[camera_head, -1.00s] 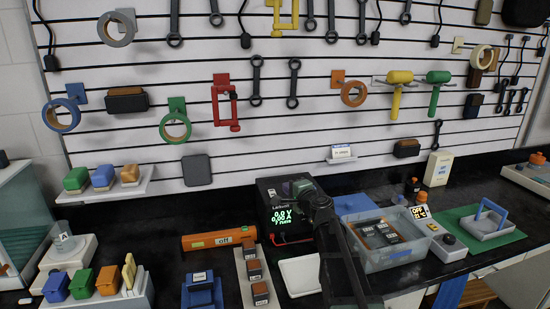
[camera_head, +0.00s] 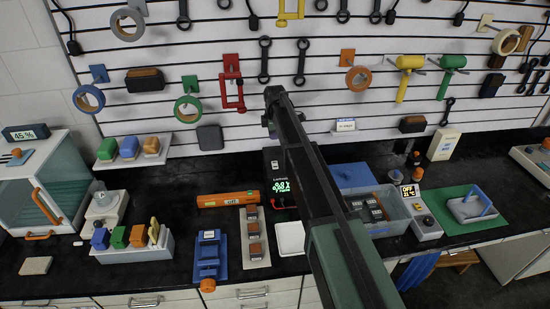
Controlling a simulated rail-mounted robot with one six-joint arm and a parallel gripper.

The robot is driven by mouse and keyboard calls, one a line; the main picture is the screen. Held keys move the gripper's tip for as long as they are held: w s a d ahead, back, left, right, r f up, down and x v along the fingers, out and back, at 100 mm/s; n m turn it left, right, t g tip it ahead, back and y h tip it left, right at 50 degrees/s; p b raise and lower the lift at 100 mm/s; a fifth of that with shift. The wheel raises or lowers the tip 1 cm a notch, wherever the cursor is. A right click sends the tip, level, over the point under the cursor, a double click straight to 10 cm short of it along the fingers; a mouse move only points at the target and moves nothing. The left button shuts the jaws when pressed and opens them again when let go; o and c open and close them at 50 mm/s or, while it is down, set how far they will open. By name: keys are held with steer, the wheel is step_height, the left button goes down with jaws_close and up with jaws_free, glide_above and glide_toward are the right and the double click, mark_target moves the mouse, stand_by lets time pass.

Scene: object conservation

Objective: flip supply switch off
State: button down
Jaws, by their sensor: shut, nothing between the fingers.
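The supply (camera_head: 271,160) is a black box standing on the dark bench below the slatted wall. Its green display (camera_head: 282,188) is lit, but the digits are too blurred to read surely. My dark arm crosses the picture from the lower right to the upper middle and covers the right part of the supply. The supply's switch cannot be made out. My gripper's fingers cannot be made out; the far end of my arm shows above the supply, against the wall.
An orange device (camera_head: 228,199) lies left of the supply. A white tray (camera_head: 290,238) is in front. A grey bin (camera_head: 393,216) and a controller reading OFF (camera_head: 426,227) stand to the right. Tools and tape rolls hang on the wall.

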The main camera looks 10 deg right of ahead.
steer(key=b, duration=1.4)
glide_toward(274, 165)
steer(key=f, duration=0.2)
steer(key=w+f, duration=0.1)
steer(key=f, duration=0.2)
steer(key=w+f, duration=0.1)
steer(key=f, duration=0.1)
steer(key=shift+w+d+f, duration=0.1)
steer(key=shift+f, duration=0.1)
steer(key=shift+r, duration=0.1)
steer(key=shift+f, duration=0.25)
steer(key=shift+r, duration=0.1)
steer(key=shift+s, duration=0.75)
steer(key=shift+r, duration=0.1)
